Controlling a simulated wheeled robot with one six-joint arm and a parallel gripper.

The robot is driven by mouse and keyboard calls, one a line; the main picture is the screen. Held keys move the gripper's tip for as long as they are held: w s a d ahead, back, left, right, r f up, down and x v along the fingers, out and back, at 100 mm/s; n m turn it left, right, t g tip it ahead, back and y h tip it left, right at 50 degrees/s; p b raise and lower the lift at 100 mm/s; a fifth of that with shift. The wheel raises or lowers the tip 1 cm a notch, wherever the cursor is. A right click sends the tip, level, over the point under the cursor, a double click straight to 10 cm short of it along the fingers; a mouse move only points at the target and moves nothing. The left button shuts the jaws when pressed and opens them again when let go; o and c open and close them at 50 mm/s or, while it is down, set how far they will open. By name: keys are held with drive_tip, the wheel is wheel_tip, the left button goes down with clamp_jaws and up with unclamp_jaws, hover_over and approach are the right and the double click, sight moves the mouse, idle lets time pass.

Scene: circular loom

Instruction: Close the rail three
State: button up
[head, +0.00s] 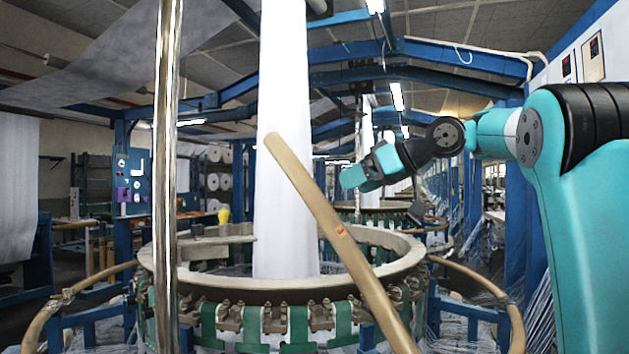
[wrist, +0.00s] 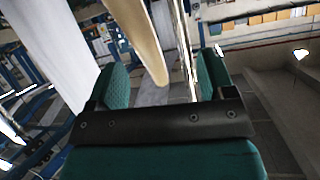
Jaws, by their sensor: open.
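A tan rail (head: 318,208) with a small red label stands raised and tilted in front of the ring-shaped loom (head: 270,290). Its upper end leans left and its lower end runs out of the bottom of the head view. I see no readable number on it. My gripper (head: 350,176) is in the air to the right of the rail's upper part and looks apart from it. In the wrist view my gripper (wrist: 160,80) has its two teal fingers spread and empty. The tan rail (wrist: 135,38) shows beyond them, in the gap between the fingers.
Another curved tan rail (head: 490,290) lies low at the loom's right, and one (head: 75,295) at its left. A shiny metal post (head: 165,180) stands left of the raised rail. White fabric (head: 285,130) rises from the loom's middle. Blue beams frame the hall.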

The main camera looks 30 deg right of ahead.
approach(322, 193)
drive_tip(key=shift+t, duration=0.3)
drive_tip(key=p+x, duration=0.2)
drive_tip(key=x, duration=1)
drive_tip(key=shift+a+f+p, duration=0.1)
drive_tip(key=shift+f+p, duration=0.2)
